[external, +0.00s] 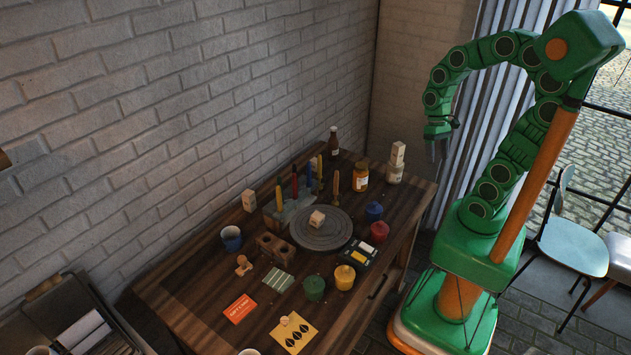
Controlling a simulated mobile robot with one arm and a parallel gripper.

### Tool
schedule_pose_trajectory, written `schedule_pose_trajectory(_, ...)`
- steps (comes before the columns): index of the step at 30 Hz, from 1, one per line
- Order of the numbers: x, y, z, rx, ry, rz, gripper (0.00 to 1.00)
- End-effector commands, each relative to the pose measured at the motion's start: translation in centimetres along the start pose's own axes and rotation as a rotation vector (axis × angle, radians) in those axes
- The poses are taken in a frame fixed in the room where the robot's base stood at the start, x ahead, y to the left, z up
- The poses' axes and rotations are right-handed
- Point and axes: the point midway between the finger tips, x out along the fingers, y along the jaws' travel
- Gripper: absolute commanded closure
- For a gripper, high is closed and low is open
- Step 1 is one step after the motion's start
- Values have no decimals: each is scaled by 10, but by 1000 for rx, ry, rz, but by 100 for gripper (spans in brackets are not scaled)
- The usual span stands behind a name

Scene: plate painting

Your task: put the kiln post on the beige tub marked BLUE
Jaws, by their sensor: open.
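A pale beige block (398,153), which looks like a kiln post, stands upright on a low beige tub (394,174) at the table's back right corner. Any lettering on the tub is too small to read. Similar pale blocks are on the round grey turntable (339,240) and near the wall: one block (317,218) lies on the turntable, another (249,201) is at the left. I cannot tell which block is the task's post. My gripper (437,158) is open and empty, pointing down, to the right of the stacked block and apart from it.
Lidded pots in blue (374,211), red (379,232), yellow (345,277) and green (314,287) stand around the turntable. An orange jar (360,178), dark bottle (333,142) and upright coloured sticks (295,182) stand behind. Cards (240,308) lie in front.

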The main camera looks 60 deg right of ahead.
Motion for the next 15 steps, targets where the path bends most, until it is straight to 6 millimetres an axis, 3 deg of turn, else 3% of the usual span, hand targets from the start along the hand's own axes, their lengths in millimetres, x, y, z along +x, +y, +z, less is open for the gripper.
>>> schedule_pose_trajectory(6,0,8,26,-194,99,126,28)
schedule_pose_trajectory(15,-3,19,41,-348,188,225,28)
